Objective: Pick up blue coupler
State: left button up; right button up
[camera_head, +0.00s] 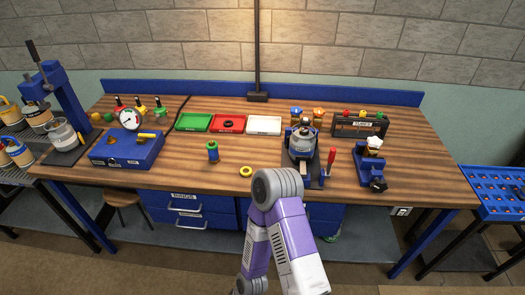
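A small upright cylinder (213,152), blue with green at its top, stands on the wooden bench left of the middle. It may be the blue coupler, but I cannot tell for sure. Two small blue-and-orange pieces (296,113) stand at the back, behind a grey-and-blue device (302,140). Neither of my grippers shows. One of my arms, purple and white with a grey joint, rises at the bottom middle in front of the bench edge. It hides part of the drawers.
A yellow ring (246,171) lies near the bench's front edge. Green (181,125), red (214,127) and white (264,125) trays sit behind. A blue gauge box (126,150) stands left, a blue fixture (370,166) right. Bare wood (420,165) is free at far right.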

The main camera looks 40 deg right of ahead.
aim_at(214, 159)
jog(key=z, duration=0.75)
jog(key=i, duration=0.45)
